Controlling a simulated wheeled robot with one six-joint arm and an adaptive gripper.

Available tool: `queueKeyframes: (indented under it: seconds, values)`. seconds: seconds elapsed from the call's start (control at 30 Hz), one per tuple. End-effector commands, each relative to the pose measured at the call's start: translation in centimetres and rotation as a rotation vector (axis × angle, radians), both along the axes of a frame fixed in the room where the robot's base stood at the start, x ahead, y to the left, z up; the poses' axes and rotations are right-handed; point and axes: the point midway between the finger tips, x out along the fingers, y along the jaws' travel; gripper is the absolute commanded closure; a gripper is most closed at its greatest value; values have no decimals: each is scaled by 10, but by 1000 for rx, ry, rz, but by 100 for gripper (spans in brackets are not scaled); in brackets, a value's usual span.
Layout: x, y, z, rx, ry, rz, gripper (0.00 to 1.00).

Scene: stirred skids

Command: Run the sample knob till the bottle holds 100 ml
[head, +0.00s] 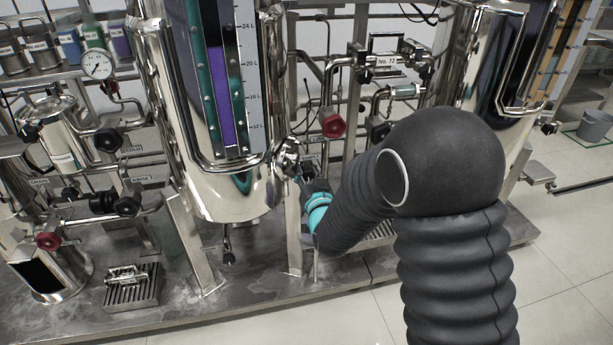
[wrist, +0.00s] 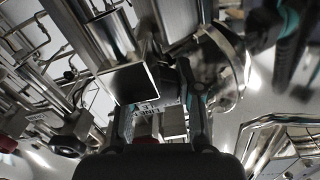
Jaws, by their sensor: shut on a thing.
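My gripper (head: 310,182) reaches in beside the lower right of the steel tank (head: 235,190) with the sight gauge. It is shut on a small dark part by the tank's side fitting (head: 287,157), which I take to be the sample knob; the fingers mostly hide it. In the wrist view my gripper (wrist: 160,98) has a finger on each side of this dark part, with a small white label (wrist: 147,110) close by. I cannot make out the bottle or its level in either view; my arm covers much of the area below the fitting.
A red valve knob (head: 333,125) and pipes are close above and right of my gripper. A steel leg (head: 294,235) stands just left of my wrist. A second tank (head: 490,75) is at right. A grated block (head: 132,288) sits on the skid deck at left.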

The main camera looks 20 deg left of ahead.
Motion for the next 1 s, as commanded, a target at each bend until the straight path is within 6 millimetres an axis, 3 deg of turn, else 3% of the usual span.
queueKeyframes:
  seconds: [0.3,0.63,0.67,0.7,1.0]
  values:
    - [0,1,-1,-129,-86,1,100]
    - [0,1,1,-139,-90,1,100]
    - [0,1,1,-139,-90,1,60]
    - [0,1,1,-139,-90,1,54]
    - [0,0,0,-139,-89,0,54]
